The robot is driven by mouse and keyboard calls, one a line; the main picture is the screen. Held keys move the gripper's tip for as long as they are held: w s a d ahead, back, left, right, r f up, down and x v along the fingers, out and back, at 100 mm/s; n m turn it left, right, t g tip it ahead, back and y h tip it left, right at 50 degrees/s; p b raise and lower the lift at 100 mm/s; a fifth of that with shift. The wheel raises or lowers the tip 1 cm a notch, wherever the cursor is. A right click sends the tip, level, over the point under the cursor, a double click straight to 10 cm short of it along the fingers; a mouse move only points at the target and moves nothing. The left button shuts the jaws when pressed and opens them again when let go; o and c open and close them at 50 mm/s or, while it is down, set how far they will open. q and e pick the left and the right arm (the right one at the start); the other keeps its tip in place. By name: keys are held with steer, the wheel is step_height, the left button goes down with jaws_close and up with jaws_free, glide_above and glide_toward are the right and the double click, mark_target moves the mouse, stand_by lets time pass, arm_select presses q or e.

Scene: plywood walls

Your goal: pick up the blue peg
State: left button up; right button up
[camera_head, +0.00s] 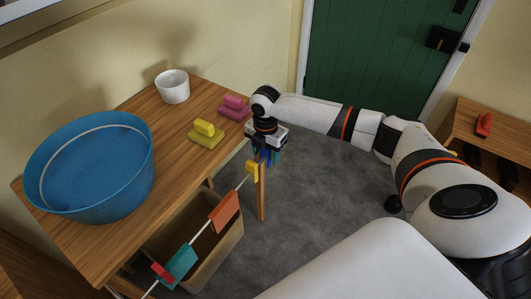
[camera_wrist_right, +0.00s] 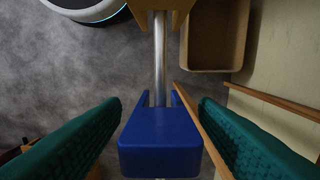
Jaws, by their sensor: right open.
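The blue peg (camera_wrist_right: 160,142) sits on a thin metal rod (camera_wrist_right: 160,60) in the right wrist view. My right gripper (camera_wrist_right: 160,112) is open, with one green finger pad on each side of the peg and a visible gap on both sides. In the head view my right gripper (camera_head: 267,154) points down over the far end of the rod, beside the table's right end, and mostly hides the blue peg. A yellow peg (camera_head: 252,171), an orange peg (camera_head: 224,212), a teal peg (camera_head: 178,264) and a red peg (camera_head: 162,273) sit along the rod nearer to me. My left gripper is not in view.
The wooden table (camera_head: 170,190) holds a large blue tub (camera_head: 135,180), a white pot (camera_head: 172,87), a yellow block-like item (camera_head: 206,133) and a pink one (camera_head: 235,107). A tan bin (camera_head: 218,252) stands below the rod. Grey floor lies open to the right.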

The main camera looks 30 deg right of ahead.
steer(key=c, duration=1)
